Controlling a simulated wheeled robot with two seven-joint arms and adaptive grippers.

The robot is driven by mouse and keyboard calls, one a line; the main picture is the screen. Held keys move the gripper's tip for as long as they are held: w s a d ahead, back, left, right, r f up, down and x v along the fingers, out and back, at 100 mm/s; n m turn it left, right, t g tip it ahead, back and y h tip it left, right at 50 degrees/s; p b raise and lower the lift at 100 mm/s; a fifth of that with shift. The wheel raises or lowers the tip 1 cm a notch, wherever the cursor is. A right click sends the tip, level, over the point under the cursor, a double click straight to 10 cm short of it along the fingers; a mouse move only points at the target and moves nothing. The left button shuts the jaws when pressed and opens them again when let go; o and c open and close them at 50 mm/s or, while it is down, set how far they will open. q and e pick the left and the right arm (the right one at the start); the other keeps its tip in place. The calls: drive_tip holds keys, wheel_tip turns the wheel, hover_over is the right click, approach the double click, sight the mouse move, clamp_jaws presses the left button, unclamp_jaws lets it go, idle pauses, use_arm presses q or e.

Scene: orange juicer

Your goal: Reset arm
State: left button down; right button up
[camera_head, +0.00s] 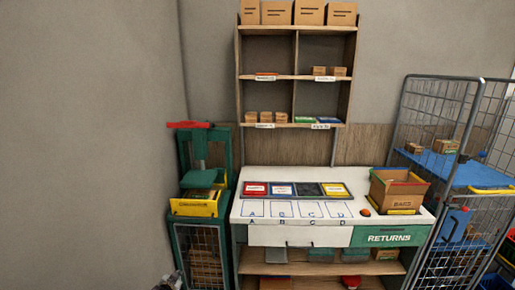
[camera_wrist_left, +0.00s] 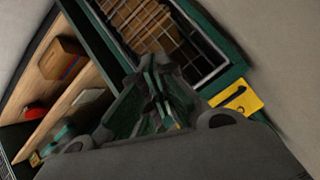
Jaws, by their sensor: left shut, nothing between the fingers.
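My left gripper (camera_head: 172,281) shows only as a small dark piece at the bottom edge of the head view, in front of the green stand. In the left wrist view its dark fingers (camera_wrist_left: 158,68) are together, with nothing between them. Behind them is the green stand's mesh front (camera_wrist_left: 145,25). My right gripper is in neither view. No orange juicer is recognisable.
The left wall is bare.

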use_arm(q)
drive_tip(key=s+d+f+n+g+b, duration=0.1)
drive_tip(key=s+d+f+g, duration=0.15)
drive_tip(key=s+f, duration=1.15)
drive_tip(key=s+d+f+n+g, duration=0.1)
drive_tip(key=s+d+f+g, duration=0.15)
drive_tip(key=s+f, duration=1.15)
drive_tip(key=s+d+f+g, duration=0.1)
drive_tip(key=s+f, duration=0.1)
drive_tip(key=s, duration=1)
drive_tip(key=s+d+f+g, duration=0.2)
drive_tip(key=s+f, duration=0.1)
drive_tip(key=s, duration=1)
drive_tip(key=s+d+f+g+h+b, duration=0.1)
drive_tip(key=s+d+f+g, duration=0.1)
drive_tip(key=s, duration=1.1)
drive_tip(key=shift+s+f, duration=0.15)
drive_tip(key=shift+f, duration=0.55)
drive_tip(key=shift+d, duration=0.1)
drive_tip(key=c, duration=2.2)
unclamp_jaws()
